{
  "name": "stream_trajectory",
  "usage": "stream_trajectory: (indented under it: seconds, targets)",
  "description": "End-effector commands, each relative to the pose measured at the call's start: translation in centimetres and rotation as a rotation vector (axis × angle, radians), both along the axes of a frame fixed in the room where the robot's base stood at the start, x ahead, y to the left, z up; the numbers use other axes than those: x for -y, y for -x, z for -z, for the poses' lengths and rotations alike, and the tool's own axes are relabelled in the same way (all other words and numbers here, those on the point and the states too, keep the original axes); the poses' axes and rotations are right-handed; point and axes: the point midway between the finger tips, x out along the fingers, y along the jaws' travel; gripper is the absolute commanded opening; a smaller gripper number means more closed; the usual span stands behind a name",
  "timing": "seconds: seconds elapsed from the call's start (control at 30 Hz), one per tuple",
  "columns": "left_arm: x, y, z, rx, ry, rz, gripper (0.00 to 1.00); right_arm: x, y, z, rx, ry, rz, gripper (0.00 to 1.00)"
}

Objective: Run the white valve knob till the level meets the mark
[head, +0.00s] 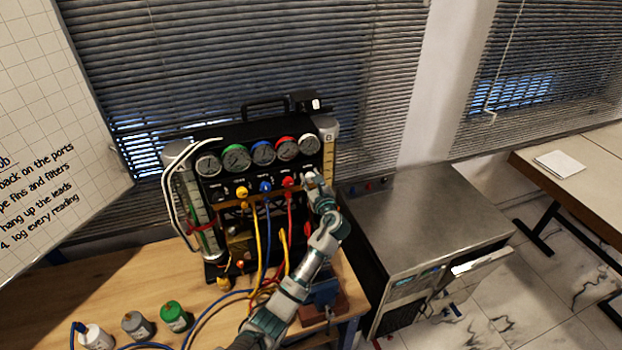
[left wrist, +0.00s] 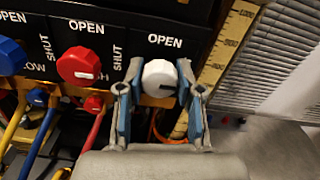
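The white valve knob (left wrist: 160,76) is at the right end of the row on the black gauge panel (head: 262,135). Its dark pointer line slants toward the lower right, under the word OPEN. My left gripper (left wrist: 160,68) has one finger on each side of the knob, with the tips against its edges. In the head view my left gripper (head: 312,180) covers most of the knob. A yellow scale (left wrist: 226,45) stands right of the knob; it also shows in the head view (head: 328,155). I cannot make out the liquid level or the mark. My right gripper is out of view.
A red knob (left wrist: 80,66) and a blue knob (left wrist: 10,55) sit left of the white one. Yellow, blue and red leads hang below the panel. Bottles, including a green one (head: 174,316), stand on the wooden bench. A metal cabinet (head: 430,220) is at right.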

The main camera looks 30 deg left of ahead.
Motion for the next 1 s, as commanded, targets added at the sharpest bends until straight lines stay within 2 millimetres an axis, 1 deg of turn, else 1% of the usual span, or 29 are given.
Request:
stream_trajectory:
  seconds: [0.03, 0.1, 0.27, 0.5, 0.63, 0.97, 1.0]
  targets:
    - [0.02, -0.01, 0.01, 0.000, 0.000, 0.001, 0.15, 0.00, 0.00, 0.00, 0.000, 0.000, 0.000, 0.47]
    - [0.03, -0.02, 0.01, 0.000, 0.000, 0.001, 0.00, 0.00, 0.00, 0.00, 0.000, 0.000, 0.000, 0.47]
    - [0.03, -0.04, -0.03, 0.024, 0.020, 0.001, 0.00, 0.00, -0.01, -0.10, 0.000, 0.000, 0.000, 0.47]
    - [-0.04, -0.03, 0.02, 0.238, 0.203, -0.001, 0.00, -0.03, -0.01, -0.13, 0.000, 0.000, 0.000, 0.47]
    - [-0.01, -0.03, 0.04, 0.325, 0.277, -0.001, 0.00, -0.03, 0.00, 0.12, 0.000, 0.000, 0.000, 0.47]
    - [-0.02, -0.02, -0.04, 0.348, 0.296, -0.001, 0.00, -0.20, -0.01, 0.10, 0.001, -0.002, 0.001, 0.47]
    - [-0.03, -0.01, -0.04, 0.348, 0.296, -0.001, 0.42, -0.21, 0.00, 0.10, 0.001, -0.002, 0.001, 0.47]
